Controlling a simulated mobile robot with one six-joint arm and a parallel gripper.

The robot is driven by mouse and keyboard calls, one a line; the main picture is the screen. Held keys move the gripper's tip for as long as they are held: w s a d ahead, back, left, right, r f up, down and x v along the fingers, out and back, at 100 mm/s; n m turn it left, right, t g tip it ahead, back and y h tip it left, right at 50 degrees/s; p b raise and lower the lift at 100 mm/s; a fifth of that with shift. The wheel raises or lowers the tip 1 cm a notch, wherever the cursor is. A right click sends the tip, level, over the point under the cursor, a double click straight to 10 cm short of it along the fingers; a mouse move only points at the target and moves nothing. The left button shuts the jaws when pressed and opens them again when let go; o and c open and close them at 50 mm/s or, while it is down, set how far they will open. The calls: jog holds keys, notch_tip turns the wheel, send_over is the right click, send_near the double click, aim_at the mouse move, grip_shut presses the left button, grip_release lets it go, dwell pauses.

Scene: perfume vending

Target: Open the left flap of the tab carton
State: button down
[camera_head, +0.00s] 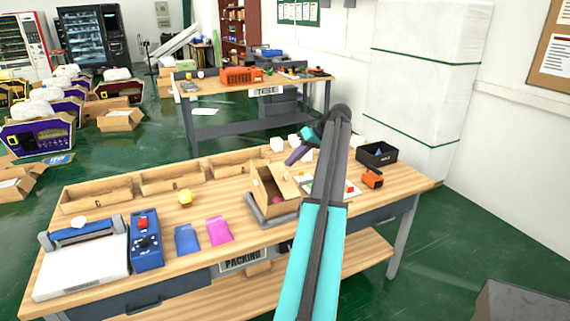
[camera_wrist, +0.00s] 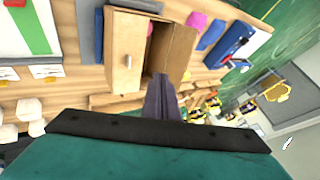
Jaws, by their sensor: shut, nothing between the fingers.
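The tab carton (camera_head: 264,202) is a brown cardboard box on the packing table, near the middle of the head view. A flap panel shows on its right side, and part of its inside is visible, with something pinkish in it. In the wrist view the carton (camera_wrist: 125,62) has a pale tab on its left panel, a dark opening, and a flap (camera_wrist: 178,52) angled out on the right. My gripper (camera_head: 290,161) is shut and empty, just above and behind the carton. In the wrist view its purple fingers (camera_wrist: 161,80) reach the carton's lower edge by the opening; contact cannot be told.
Wooden bins (camera_head: 170,184) line the back edge. A black bin (camera_head: 376,153) and an orange tool (camera_head: 372,178) stand right.

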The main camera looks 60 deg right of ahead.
aim_at(257, 181)
jog(key=w+a+f+p, duration=0.4)
jog(key=w+f, duration=0.3)
jog(key=w, duration=0.1)
jog(key=shift+a+p, duration=0.3)
jog(key=shift+a, duration=0.1)
jog(key=shift+f, duration=0.1)
